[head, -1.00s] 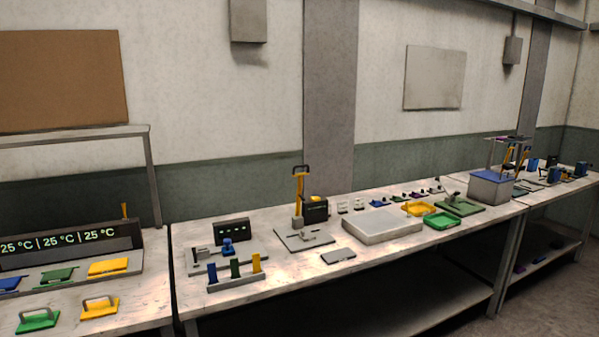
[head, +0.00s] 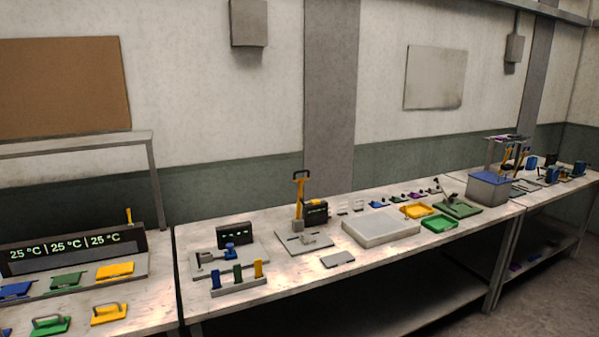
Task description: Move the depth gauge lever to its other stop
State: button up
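I cannot tell for certain which fixture is the depth gauge. One upright tool with a yellow lever and dark handle (head: 300,190) stands on a grey plate (head: 290,243) on the middle bench, next to a black box (head: 316,212). A green plate (head: 462,210) further right carries a small grey fixture with a slim part tilted up to the left (head: 442,189). Stops are too small to make out on either. My gripper is not in view.
The long bench holds a grey slab (head: 381,226), yellow (head: 416,211) and green (head: 440,224) trays, a blue-topped box (head: 489,188) and a rack with blue, green and yellow uprights (head: 238,285). A left bench carries a temperature display (head: 70,247). The bench front is mostly clear.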

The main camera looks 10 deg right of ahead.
aim_at(300, 201)
jog(key=i+l+u, duration=0.2)
jog(key=i+l, duration=0.4)
jog(key=i, duration=0.35)
jog(key=i+l+u, duration=0.2)
jog(key=i+l, duration=0.6)
jog(key=i+j, duration=0.05)
